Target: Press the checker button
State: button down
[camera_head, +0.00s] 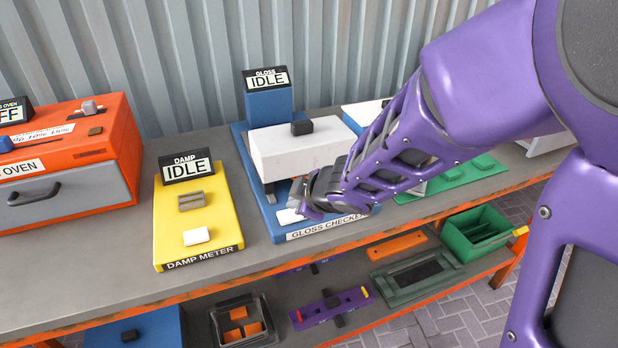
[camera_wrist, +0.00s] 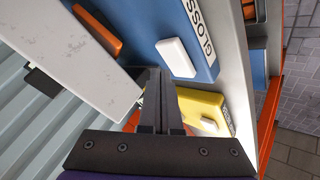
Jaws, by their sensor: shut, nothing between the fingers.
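The blue gloss checker (camera_head: 262,196) stands on the bench with an IDLE display (camera_head: 266,79) and a white, grey-veined block (camera_head: 295,148) above its base. Its white button (camera_head: 287,216) is at the front of the base, partly hidden by my gripper in the head view. In the wrist view the button (camera_wrist: 177,58) shows whole, beside the printed label. My gripper (camera_head: 304,207) is shut and empty, low over the base beside the button. In the wrist view its fingertips (camera_wrist: 155,73) are just left of and below the button; I cannot tell whether they touch anything.
The yellow damp meter (camera_head: 222,222), with its own white button (camera_head: 197,236) and IDLE display, stands to the left. An orange oven (camera_head: 110,160) is farther left. The white block overhangs near my fingers; an orange piece (camera_wrist: 97,34) lies on the base.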

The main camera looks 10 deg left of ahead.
aim_at(296, 216)
jog(key=shift+f, duration=0.1)
dwell(0.3)
jog(key=shift+f+b, duration=0.35)
jog(key=shift+f, duration=0.55)
dwell(0.6)
jog(key=shift+r, duration=0.1)
jog(key=shift+r+p, duration=0.75)
jog(key=shift+r, duration=0.1)
jog(key=shift+r, duration=0.1)
notch_tip(296, 216, up, 5)
jog(key=p, duration=0.5)
dwell(0.6)
